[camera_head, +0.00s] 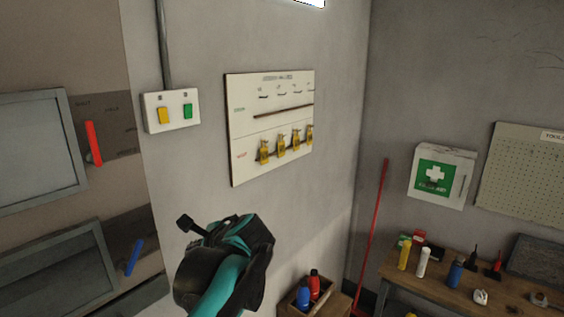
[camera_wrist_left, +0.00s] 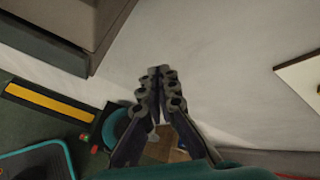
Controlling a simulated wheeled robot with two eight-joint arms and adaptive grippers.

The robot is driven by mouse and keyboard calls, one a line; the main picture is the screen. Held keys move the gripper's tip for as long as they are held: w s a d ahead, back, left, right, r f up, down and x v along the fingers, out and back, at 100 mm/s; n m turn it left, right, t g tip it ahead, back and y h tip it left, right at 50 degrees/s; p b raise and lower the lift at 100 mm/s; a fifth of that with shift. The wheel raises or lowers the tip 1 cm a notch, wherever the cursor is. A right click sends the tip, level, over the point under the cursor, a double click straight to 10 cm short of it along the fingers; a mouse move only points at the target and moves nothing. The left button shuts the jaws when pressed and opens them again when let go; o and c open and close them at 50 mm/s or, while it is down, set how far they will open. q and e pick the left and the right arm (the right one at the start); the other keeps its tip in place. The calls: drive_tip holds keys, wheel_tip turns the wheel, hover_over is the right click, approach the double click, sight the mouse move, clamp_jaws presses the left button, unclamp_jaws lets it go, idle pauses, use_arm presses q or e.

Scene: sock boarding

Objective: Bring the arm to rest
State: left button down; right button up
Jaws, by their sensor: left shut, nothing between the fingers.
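My left arm (camera_head: 230,283), teal and black, rises from the bottom of the head view and stands raised in front of the grey wall. In the left wrist view my left gripper (camera_wrist_left: 161,75) has its two dark fingers closed together at the tips, with nothing between them. It is apart from the wall and the things around it. In the head view the fingers are hard to make out against the wrist. My right gripper is in neither view.
A white board (camera_head: 271,124) with several yellow tags hangs on the wall beside a switch box (camera_head: 171,111). Cabinets with a red handle (camera_head: 93,143) and a blue handle (camera_head: 132,257) stand left. A wooden box (camera_head: 318,303) and a cluttered workbench (camera_head: 396,272) are at right.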

use_arm(q)
drive_tip(key=s+d+f+n+h+b, duration=0.1)
drive_tip(key=s+f+n+b, duration=0.4)
drive_tip(key=f, duration=0.9)
drive_tip(key=s+d+f+n+h+b, duration=0.1)
drive_tip(key=s+f+n+h+b, duration=0.3)
drive_tip(key=f, duration=1)
drive_tip(key=s+d+f+n+h+b, duration=0.1)
drive_tip(key=s+f+n+h+b, duration=0.2)
drive_tip(key=s+f+n+b, duration=0.5)
wheel_tip(320, 180, down, 7)
drive_tip(key=s+b, duration=0.1)
drive_tip(key=s, duration=0.1)
drive_tip(key=shift+s+d+b, duration=0.3)
drive_tip(key=shift+s+b, duration=0.05)
drive_tip(key=shift+s, duration=0.05)
drive_tip(key=shift+r, duration=0.15)
